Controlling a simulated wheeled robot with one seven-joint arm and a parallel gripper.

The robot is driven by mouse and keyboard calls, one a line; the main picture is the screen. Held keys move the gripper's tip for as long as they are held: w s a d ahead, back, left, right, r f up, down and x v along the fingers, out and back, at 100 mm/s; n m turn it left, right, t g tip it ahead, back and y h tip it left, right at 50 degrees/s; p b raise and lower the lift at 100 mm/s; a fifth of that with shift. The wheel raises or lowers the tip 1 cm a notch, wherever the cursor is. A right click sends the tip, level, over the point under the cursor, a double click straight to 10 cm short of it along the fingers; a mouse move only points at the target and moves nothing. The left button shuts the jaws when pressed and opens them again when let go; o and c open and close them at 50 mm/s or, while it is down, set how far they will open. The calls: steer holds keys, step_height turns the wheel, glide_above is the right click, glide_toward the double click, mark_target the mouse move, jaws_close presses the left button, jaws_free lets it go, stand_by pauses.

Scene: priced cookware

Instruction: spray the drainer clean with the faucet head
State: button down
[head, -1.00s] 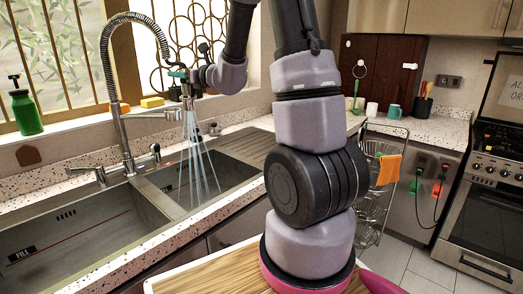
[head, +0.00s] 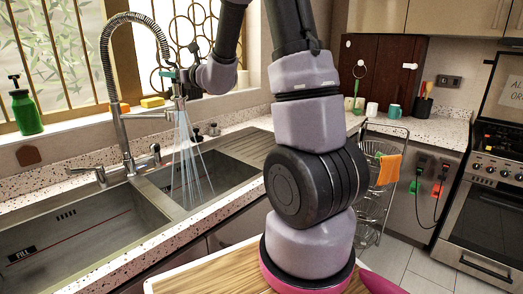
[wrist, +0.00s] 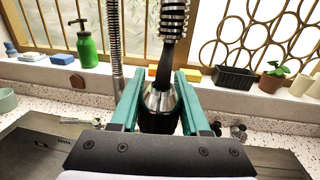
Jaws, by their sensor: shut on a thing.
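The faucet head (head: 178,91) hangs from a coiled spring hose over the right basin of the sink (head: 220,170). It also shows in the wrist view (wrist: 160,97). My gripper (head: 171,75) is shut on the faucet head; in the wrist view its teal fingers (wrist: 160,76) stand on both sides of it. Water jets (head: 187,165) fan downward from the head into the right basin. A ribbed draining surface (head: 243,148) lies to the right, outside the visible jets. Any drain opening under the spray cannot be made out.
The left basin (head: 75,235) has a FILL label. A green soap bottle (head: 25,112) and sponges (head: 152,102) stand on the sill. A planter (wrist: 235,76) and small plant (wrist: 274,76) are at the right. A wooden board (head: 205,270) lies in front.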

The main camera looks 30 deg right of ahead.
steer(key=shift+d+x, duration=0.15)
steer(key=shift+x, duration=1.3)
steer(key=shift+d+x, duration=0.15)
steer(key=shift+x, duration=1.3)
steer(key=shift+w+f, duration=0.15)
steer(key=shift+f, duration=0.1)
steer(key=shift+f, duration=2)
steer(key=shift+c, duration=1.5)
jaws_free()
steer(key=shift+o, duration=0.3)
